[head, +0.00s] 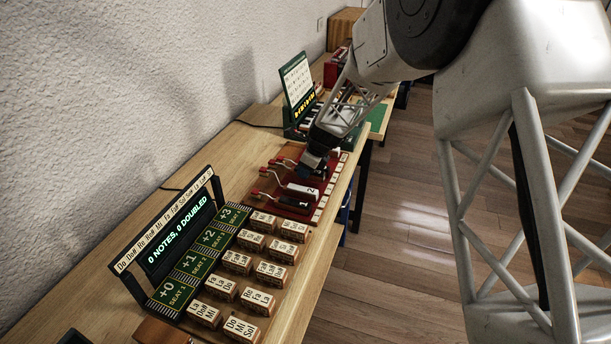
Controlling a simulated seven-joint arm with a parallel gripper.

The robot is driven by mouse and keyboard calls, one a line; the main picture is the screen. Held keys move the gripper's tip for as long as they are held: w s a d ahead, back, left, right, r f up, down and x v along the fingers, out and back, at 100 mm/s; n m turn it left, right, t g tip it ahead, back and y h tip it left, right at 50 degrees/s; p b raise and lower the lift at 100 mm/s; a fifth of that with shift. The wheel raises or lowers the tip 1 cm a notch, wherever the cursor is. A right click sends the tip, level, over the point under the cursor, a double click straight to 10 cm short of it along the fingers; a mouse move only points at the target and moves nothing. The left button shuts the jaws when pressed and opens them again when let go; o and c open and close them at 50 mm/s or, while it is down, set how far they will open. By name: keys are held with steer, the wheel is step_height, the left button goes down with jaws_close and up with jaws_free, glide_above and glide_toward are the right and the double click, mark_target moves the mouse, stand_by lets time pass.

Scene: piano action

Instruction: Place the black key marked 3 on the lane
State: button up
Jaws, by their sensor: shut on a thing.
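My gripper (320,145) is over the far part of the red board (283,211) on the long wooden table. It is shut on a dark block (312,161), which looks like a black key. No number can be read on it, and my gripper partly hides it. I cannot tell whether it touches the board. Nearer on the board lie a white key (302,190) with a 2 on it and a black key (294,202) with what looks like a 1. Red-tipped pieces (263,172) stand along the board's left side. The far lanes are partly hidden.
Several lettered wooden blocks (236,262) and a green seat strip with a display (180,240) stand nearer on the table. A small keyboard with a white sheet (297,82) stands beyond the board. A row of white tiles (325,201) edges the board's right side.

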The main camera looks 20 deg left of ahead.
steer(key=shift+f, duration=1.2)
steer(key=shift+f, duration=0.1)
steer(key=o, duration=1)
steer(key=shift+c, duration=0.2)
steer(key=shift+v, duration=6.1)
